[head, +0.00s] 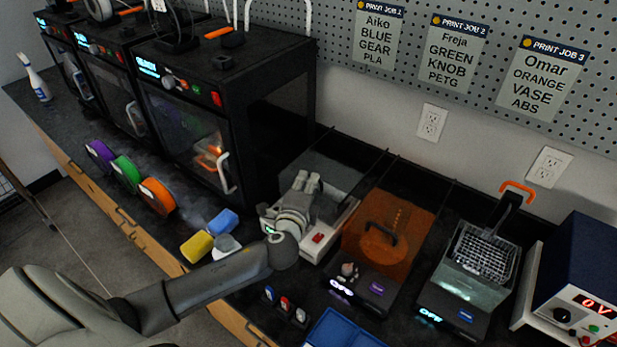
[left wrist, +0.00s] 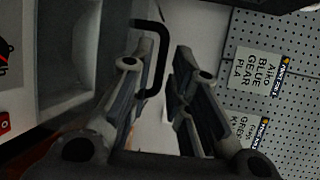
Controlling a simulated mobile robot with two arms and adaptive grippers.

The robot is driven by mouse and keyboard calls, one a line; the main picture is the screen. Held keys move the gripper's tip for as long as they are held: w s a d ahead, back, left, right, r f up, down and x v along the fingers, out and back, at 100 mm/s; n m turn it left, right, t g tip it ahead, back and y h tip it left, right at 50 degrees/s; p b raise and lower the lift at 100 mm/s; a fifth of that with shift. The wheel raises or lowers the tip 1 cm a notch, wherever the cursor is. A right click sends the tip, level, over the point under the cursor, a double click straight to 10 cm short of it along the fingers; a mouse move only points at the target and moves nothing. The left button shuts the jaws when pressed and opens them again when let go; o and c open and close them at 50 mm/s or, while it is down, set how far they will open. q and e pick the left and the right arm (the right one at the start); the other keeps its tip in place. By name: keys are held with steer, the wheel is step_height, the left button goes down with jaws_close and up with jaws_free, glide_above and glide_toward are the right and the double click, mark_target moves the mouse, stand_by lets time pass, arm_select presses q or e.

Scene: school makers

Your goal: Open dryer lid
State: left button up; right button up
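The dryer is a white-based box (head: 342,222) with a red switch (head: 318,238) and a smoky see-through lid (head: 335,172), in the middle of the bench. My left gripper (head: 307,182) is over it and hides part of it. In the left wrist view the two fingers (left wrist: 165,45) are apart. A black bar handle (left wrist: 160,40) shows between them, close to the left finger, which hides part of it. I cannot tell whether they touch. How far the lid is open is not clear. My right gripper is out of view.
Black 3D printers (head: 225,95) stand to the left. Purple, green and orange spools (head: 157,196) and blue and yellow blocks (head: 197,247) lie along the front. An orange-covered unit (head: 400,222), a basket unit (head: 470,275) and a power supply (head: 580,280) stand to the right.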

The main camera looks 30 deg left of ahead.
arm_select(q)
steer(key=shift+x, duration=0.8)
steer(key=shift+w, duration=0.15)
steer(key=shift+c, duration=0.3)
jaws_close()
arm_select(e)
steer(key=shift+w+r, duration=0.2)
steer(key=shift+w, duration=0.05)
